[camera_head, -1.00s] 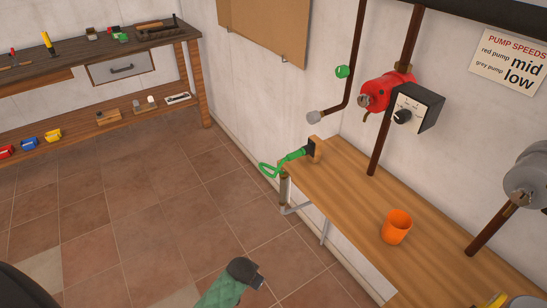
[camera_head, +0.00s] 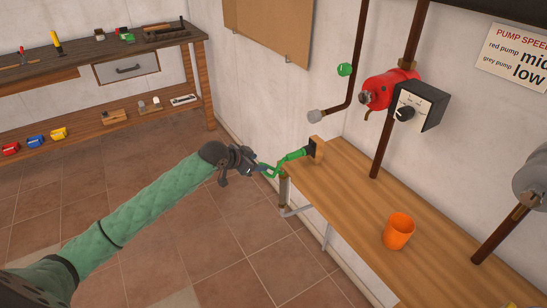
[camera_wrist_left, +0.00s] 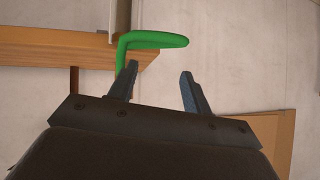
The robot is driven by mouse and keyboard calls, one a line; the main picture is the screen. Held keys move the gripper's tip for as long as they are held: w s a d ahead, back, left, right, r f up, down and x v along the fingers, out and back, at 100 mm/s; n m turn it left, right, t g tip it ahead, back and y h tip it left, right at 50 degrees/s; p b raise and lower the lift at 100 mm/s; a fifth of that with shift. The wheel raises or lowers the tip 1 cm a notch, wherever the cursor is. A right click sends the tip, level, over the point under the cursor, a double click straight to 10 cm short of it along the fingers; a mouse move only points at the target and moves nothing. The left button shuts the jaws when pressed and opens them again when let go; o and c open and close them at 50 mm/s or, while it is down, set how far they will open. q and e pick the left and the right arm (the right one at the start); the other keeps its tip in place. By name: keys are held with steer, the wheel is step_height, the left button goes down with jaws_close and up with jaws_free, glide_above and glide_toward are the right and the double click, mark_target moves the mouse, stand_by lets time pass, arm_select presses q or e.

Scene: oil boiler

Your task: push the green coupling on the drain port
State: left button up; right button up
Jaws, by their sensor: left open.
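My left gripper (camera_head: 264,168) is open at that loop. In the left wrist view the green loop (camera_wrist_left: 153,38) passes just beyond the fingertips (camera_wrist_left: 159,73), beside the left finger; I cannot tell whether they touch. My right gripper is out of view.
The wooden bench (camera_head: 385,200) runs along the wall with an orange cup (camera_head: 399,230) on it. A red pump (camera_head: 388,90) and a black dial box (camera_head: 419,106) are on the wall above. Open floor lies left.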

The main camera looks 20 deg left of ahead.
mark_target(287, 156)
arm_select(q)
steer(key=d+r+h, duration=0.1)
steer(key=d, duration=0.1)
steer(key=w+d+r+h, duration=0.1)
steer(key=d, duration=0.2)
steer(key=w+d+r+t+h+p, duration=0.1)
steer(key=d+h, duration=0.1)
steer(key=shift+d+r, duration=0.2)
steer(key=shift+r, duration=0.05)
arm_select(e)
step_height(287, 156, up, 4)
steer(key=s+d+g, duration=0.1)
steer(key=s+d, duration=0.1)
arm_select(q)
steer(key=p+x, duration=0.1)
steer(key=x, duration=0.2)
steer(key=shift+w+d+f, duration=0.1)
steer(key=shift+w+f, duration=0.15)
steer(key=shift+f, duration=0.05)
steer(key=shift+w+d+f, duration=0.25)
steer(key=shift+w+d, duration=0.1)
steer(key=shift+w, duration=0.05)
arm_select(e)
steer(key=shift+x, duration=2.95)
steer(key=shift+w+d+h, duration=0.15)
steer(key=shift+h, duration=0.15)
arm_select(q)
jaws_close()
